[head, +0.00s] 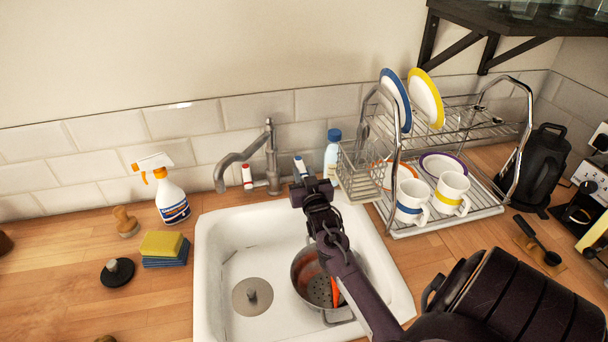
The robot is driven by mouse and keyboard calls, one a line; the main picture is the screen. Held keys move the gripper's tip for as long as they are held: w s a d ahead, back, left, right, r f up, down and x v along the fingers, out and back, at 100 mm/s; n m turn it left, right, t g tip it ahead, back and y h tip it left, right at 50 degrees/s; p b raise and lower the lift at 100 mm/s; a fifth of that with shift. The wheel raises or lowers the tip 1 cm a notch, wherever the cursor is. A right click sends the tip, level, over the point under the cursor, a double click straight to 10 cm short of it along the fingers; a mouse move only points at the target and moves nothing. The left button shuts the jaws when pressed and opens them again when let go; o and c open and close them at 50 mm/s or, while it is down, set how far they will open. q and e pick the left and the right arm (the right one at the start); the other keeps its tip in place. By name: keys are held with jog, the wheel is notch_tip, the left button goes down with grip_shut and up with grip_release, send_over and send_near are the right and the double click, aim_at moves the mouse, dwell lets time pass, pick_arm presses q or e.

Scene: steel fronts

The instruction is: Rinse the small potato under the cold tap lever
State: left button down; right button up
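The grey tap (250,158) stands behind the white sink (205,262). Its red-marked lever (247,177) is on the left and its blue-marked cold lever (300,166) on the right. My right gripper (308,186) is right at the cold lever, over the sink's back edge. Whether it touches the lever, and how far its fingers are apart, I cannot tell. No water shows under the spout. A metal pot or colander (303,268) in the sink holds something orange, partly hidden by my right arm. I cannot make out the small potato. My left gripper is out of view.
A spray bottle (171,198), brush (125,222), sponges (162,248) and black plunger-like item (117,271) stand left of the sink. A blue-capped bottle (333,153) and dish rack (446,222) with mugs and plates stand right. A drain plug (252,295) is in the sink.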

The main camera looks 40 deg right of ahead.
grip_shut()
jog(key=shift+d, duration=0.1)
jog(key=shift+s+d+n+t+y, duration=0.2)
jog(key=shift+d+n+t+y, duration=0.2)
jog(key=shift+n+y, duration=0.45)
jog(key=shift+a, duration=0.1)
jog(key=o, duration=0.5)
grip_release()
